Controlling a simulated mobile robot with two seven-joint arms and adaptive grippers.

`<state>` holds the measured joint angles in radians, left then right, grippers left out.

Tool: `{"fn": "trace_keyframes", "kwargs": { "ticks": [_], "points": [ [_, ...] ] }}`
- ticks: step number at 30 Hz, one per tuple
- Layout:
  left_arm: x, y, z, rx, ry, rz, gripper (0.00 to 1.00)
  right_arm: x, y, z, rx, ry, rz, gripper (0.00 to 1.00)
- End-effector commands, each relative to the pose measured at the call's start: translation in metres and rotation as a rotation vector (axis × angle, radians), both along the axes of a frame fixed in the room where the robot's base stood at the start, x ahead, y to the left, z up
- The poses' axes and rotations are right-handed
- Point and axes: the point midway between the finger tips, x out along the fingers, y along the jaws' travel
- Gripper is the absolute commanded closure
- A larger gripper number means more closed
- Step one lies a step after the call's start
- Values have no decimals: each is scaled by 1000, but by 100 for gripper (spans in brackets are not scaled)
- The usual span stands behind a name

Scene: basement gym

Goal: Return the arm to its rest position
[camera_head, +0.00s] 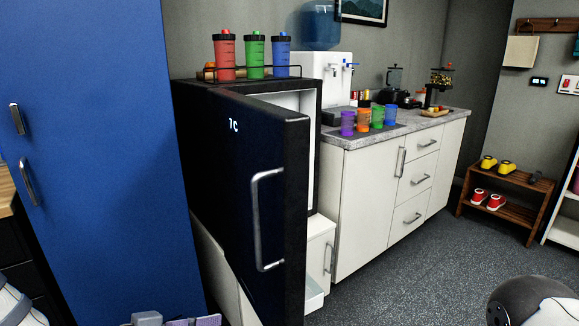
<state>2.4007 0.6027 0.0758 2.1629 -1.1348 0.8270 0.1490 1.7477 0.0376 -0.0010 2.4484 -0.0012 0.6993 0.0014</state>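Neither gripper can be made out in the head view. A dark and white rounded part of my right arm shows at the bottom right corner, cut off by the frame. A white part with dark lines shows at the bottom left corner; I cannot tell whether it is my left arm. A black mini fridge (255,190) stands in the middle with its door swung open towards me. The door has a silver handle and a "7 C" display.
A blue cabinet (100,150) stands left of the fridge. Greyish blocks (146,318) at the bottom edge are cut off and unclear. A white counter (365,205) with colored cups and a water dispenser (320,75) runs right. A shoe rack (505,205) stands beyond open grey floor (420,275).

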Motion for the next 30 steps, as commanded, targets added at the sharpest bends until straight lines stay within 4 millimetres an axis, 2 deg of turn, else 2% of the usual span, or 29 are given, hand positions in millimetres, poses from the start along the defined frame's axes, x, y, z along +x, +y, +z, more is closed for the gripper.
{"fn": "trace_keyframes", "kwargs": {
  "ticks": [1, 2, 3, 5, 6, 9, 12, 13, 15, 18, 30],
  "points": [
    [-30, -4, -34, 45, 147, 31, 80, 6, 0, 6, 0, -20, 0, 60],
    [-50, -4, -56, 77, 236, 59, 80, 8, 0, 8, 0, -26, 0, 60],
    [-79, -1, -84, 125, 354, 94, 80, 10, 0, 10, 0, -33, 0, 60],
    [-127, 6, -119, 208, 523, 141, 80, 13, 0, 13, 0, -44, 0, 60],
    [-162, 12, -137, 269, 628, 170, 80, 15, 0, 15, 0, -51, 0, 60],
    [-245, 32, -165, 428, 854, 230, 80, 19, 0, 19, 0, -68, -2, 60],
    [-311, 52, -172, 567, 1013, 270, 80, 23, 0, 23, 1, -79, -2, 60],
    [-325, 57, -172, 600, 1045, 279, 80, 23, 0, 23, 0, -82, -2, 60],
    [-349, 65, -170, 657, 1100, 294, 80, 24, 0, 24, 0, -85, -2, 60],
    [-364, 71, -169, 694, 1133, 306, 80, 24, 0, 24, 0, -85, -2, 60],
    [-364, 72, -170, 695, 1135, 309, 80, 24, 0, 24, 0, -83, -2, 60]
  ]
}}
